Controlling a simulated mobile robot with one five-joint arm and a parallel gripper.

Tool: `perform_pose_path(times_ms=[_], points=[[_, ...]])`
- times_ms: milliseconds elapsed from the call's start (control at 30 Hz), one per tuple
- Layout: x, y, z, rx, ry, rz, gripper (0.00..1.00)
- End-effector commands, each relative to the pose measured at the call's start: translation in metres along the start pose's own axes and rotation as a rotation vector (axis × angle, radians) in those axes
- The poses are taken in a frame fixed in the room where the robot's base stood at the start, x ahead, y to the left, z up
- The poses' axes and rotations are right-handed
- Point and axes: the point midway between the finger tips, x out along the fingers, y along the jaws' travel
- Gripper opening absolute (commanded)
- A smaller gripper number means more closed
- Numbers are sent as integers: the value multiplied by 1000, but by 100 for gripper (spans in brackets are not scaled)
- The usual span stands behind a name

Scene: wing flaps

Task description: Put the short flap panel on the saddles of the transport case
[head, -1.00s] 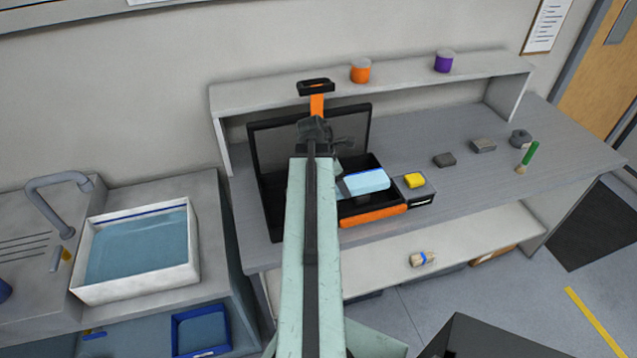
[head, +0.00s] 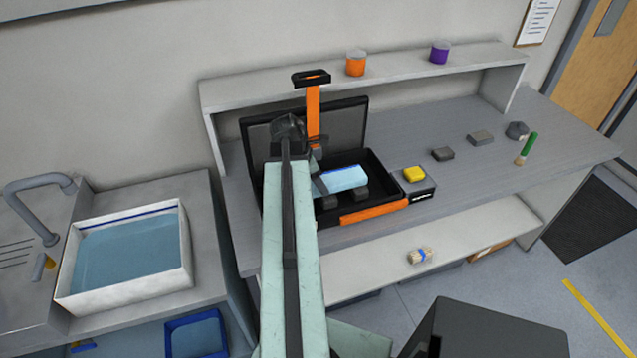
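The short flap panel (head: 345,179) is a light blue slab with a darker blue edge. It is in or just above the open black transport case (head: 385,180) on the bench. Two dark saddle blocks, the left one (head: 328,202) and the right one (head: 361,194), show in front of the panel. My gripper (head: 319,184) is at the panel's left end and appears shut on it. My arm hides much of the gripper and the case's left side. I cannot tell whether the panel touches any saddle.
An orange upright bar with a black loop (head: 312,105) rises by the case lid. Small grey blocks (head: 442,154) lie further right. A water basin (head: 130,255) is at left.

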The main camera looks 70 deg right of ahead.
Motion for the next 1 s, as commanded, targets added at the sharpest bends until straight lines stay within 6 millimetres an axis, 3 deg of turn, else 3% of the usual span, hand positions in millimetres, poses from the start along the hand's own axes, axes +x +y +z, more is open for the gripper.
perform_pose_path(times_ms=[133, 167, 200, 667, 867, 1000], points=[[5, 0, -1, 2, 0, -1, 12], [3, 0, 0, 2, 0, -1, 71], [3, 0, 0, 2, 0, -1, 82], [-5, -1, 3, 2, 0, -1, 85], [-39, -1, 6, 2, 0, -1, 85], [-74, -1, 7, 2, 0, 0, 85]])
